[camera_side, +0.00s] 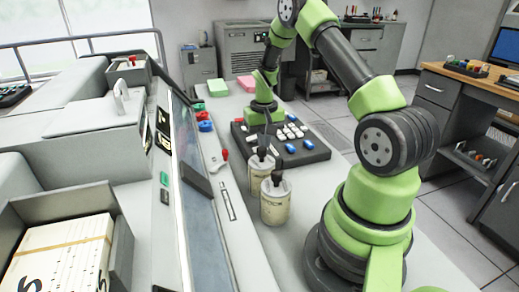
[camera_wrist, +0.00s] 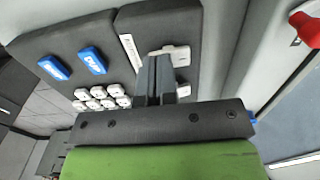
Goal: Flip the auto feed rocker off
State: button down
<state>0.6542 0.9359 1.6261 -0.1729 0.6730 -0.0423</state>
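A dark control panel (camera_side: 318,152) with blue and white keys lies on the grey counter; my gripper (camera_side: 267,128) is low over its left part. In the wrist view, the panel (camera_wrist: 105,25) has a raised section with a white label strip (camera_wrist: 130,52), its lettering too small to read. Beside the strip, a white switch part (camera_wrist: 178,52) shows just past my fingertips, partly hidden by them; I take it for the auto feed rocker. Its tilt cannot be told. My gripper's fingers (camera_wrist: 160,62) are close together and hold nothing visible. Whether they touch the switch is unclear.
Two cream jars with dark tops (camera_side: 276,200) stand in front of the panel. Red, blue and green items (camera_side: 205,125) lie left of it. In the wrist view, blue keys (camera_wrist: 92,62) and several white keys (camera_wrist: 100,98) are left of the fingers, a red knob (camera_wrist: 305,28) right.

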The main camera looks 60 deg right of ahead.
jog(key=shift+r, duration=3.45)
jog(key=s+a+r+n+t, duration=0.2)
jog(key=a+r+t, duration=0.1)
jog(key=a+r, duration=1.05)
jog(key=s+a+r+n+t+y, duration=0.2)
jog(key=s+a+r+n+t, duration=0.1)
jog(key=s+a, duration=0.7)
jog(key=shift+s+a+r+t, duration=0.4)
jog(key=shift+s+r+t, duration=0.2)
jog(key=shift+s+r, duration=0.25)
